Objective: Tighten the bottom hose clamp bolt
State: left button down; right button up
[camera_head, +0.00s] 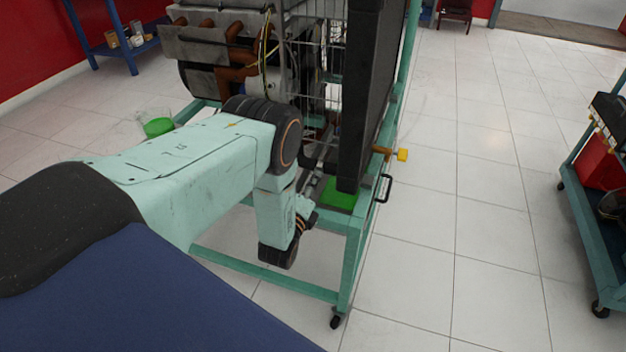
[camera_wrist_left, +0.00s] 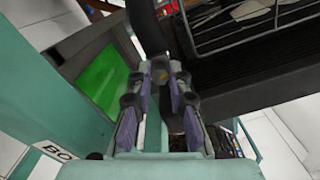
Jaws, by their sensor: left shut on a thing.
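My left arm reaches in from the left to the lower part of the engine trainer's green frame (camera_head: 345,262). My left gripper (camera_head: 309,193) is low beside the tall black radiator (camera_head: 362,90). In the left wrist view its two fingers (camera_wrist_left: 159,82) are closed around a small dark part at the end of a black hose (camera_wrist_left: 147,28). This part, the bottom hose clamp bolt (camera_wrist_left: 159,72), shows a small brassy spot. The fingers and the arm hide most of it. My right gripper is not in view.
The engine (camera_head: 225,50) stands behind my arm. A green panel (camera_wrist_left: 106,84) lies close beside the fingers. A black handle (camera_head: 384,188) and a yellow-ended part (camera_head: 402,155) stick out right of the frame. A tool cart (camera_head: 590,215) stands far right, with clear tiled floor between.

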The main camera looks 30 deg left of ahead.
pick_arm(q)
jog(key=shift+m, duration=0.6)
jog(key=shift+f+m, duration=0.1)
jog(key=shift+m, duration=0.2)
jog(key=c, duration=1.3)
grip_release()
jog(key=shift+o, duration=0.2)
jog(key=v, duration=1.2)
